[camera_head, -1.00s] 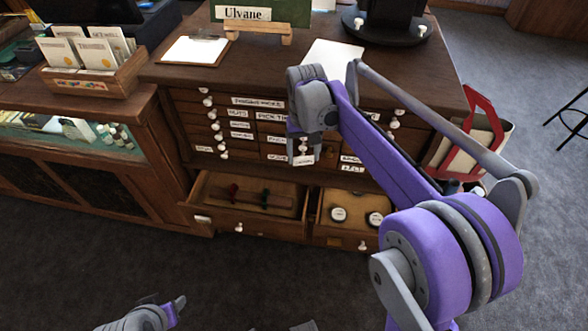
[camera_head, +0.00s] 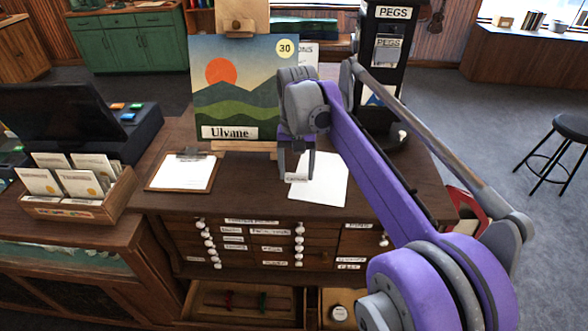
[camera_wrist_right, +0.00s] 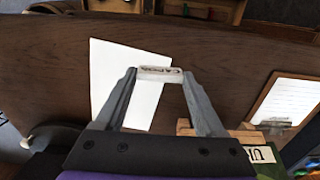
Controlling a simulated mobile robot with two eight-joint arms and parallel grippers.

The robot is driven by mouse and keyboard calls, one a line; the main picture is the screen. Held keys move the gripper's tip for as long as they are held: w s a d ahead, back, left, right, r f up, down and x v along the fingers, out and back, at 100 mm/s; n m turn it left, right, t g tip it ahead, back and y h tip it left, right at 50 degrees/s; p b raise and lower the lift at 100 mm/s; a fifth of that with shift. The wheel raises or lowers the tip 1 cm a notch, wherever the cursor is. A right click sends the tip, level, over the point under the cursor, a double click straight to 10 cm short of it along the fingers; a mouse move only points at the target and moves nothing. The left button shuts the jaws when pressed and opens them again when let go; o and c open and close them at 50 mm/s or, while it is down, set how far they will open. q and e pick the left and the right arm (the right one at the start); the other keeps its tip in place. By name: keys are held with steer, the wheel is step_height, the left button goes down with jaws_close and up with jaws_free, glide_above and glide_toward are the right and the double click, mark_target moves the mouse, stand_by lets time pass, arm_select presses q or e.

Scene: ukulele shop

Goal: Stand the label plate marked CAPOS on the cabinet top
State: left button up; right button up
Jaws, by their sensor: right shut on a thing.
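The CAPOS label plate (camera_wrist_right: 160,75) is a small white block with dark lettering, held between the fingertips of my right gripper (camera_wrist_right: 161,82). In the head view the plate (camera_head: 297,178) shows small below the right gripper (camera_head: 296,168), in front of the left edge of a white sheet. The dark wooden cabinet top (camera_head: 240,196) lies under it; I cannot tell whether the plate touches the top. The lettering reads upside down in the wrist view. My left gripper is in neither view now.
The white sheet (camera_head: 322,182) lies on the top. A clipboard (camera_head: 182,171) lies to the left. A painting (camera_head: 235,88) on an easel stands behind, and a black PEGS stand (camera_head: 384,70) stands at the back right. The front strip of the top is clear.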

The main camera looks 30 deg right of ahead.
mark_target(296, 181)
steer(key=shift+s+f, duration=0.1)
steer(key=shift+f, duration=0.1)
steer(key=shift+f+b, duration=0.4)
steer(key=shift+f, duration=0.5)
steer(key=shift+f+b, duration=0.6)
steer(key=shift+f, duration=0.7)
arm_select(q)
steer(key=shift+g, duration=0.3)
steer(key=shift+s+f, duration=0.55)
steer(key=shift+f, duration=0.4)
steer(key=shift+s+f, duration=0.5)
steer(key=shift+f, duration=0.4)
arm_select(e)
steer(key=shift+f, duration=0.45)
arm_select(q)
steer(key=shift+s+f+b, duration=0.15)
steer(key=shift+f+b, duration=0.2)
steer(key=shift+b, duration=0.05)
arm_select(e)
steer(key=shift+f, duration=0.6)
steer(key=o, duration=1.3)
